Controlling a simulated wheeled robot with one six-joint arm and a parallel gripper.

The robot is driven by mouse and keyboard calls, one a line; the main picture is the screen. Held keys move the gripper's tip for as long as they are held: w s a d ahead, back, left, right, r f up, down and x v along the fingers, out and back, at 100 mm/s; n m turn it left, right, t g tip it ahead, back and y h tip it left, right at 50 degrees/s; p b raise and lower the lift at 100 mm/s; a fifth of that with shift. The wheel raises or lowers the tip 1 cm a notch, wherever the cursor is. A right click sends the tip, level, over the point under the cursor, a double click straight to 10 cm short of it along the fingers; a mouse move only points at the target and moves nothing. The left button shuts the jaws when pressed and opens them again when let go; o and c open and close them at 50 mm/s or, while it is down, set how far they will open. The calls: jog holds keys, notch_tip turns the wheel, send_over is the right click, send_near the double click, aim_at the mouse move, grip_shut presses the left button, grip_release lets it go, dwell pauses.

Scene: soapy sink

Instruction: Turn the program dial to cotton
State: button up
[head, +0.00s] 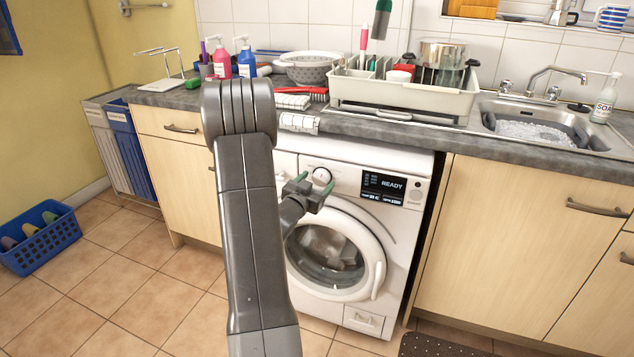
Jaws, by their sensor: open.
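The washing machine (400,240) stands under the counter, white, with its round door (375,262) closed and laundry visible through the glass. Its round program dial (322,176) is at the upper left of the front panel, with a dark ring and light face. Its marks are too small to read. The display (384,187) shows "READY". My gripper (313,184) has green-tipped fingers and is open, just in front of the panel beside the dial. It appears empty, and I cannot tell whether it touches the dial. My arm hides the machine's left part.
A dish rack (400,98) and a colander (312,68) stand on the counter above. A cloth (299,122) hangs over the counter edge. A blue basket (40,236) sits on the floor at left. The floor between is clear.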

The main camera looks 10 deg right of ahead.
jog(key=shift+w+d, duration=0.35)
jog(key=shift+w, duration=0.05)
jog(key=c, duration=1)
jog(key=shift+f, duration=0.1)
jog(key=m+b, duration=0.3)
jog(key=b, duration=0.1)
jog(key=shift+f, duration=0.1)
jog(key=shift+m+b, duration=1.3)
jog(key=shift+r, duration=0.2)
